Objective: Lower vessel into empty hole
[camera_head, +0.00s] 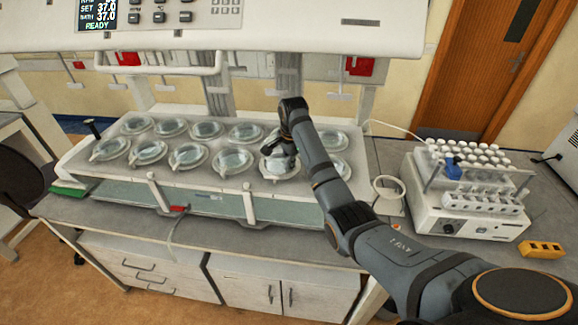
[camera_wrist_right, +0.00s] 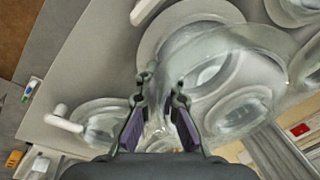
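A clear glass vessel (camera_wrist_right: 240,75) is at the fingers of my right gripper (camera_wrist_right: 160,95) in the right wrist view. The fingers stand apart with glass between them and appear closed on its edge. A pale round hole rim (camera_wrist_right: 152,45) shows behind the glass; how deep the vessel sits in it I cannot tell. In the head view the right gripper (camera_head: 288,155) points down over the vessel (camera_head: 277,168) in the front row, towards its right end. My left gripper is in neither view.
Other glass vessels (camera_head: 190,157) sit in two rows in the white bath (camera_head: 110,180). The instrument head (camera_head: 300,38) overhangs the bath. A rack machine with white caps (camera_head: 470,190) and a yellow block (camera_head: 540,249) stand at right. A white ring (camera_head: 387,188) lies beside the bath.

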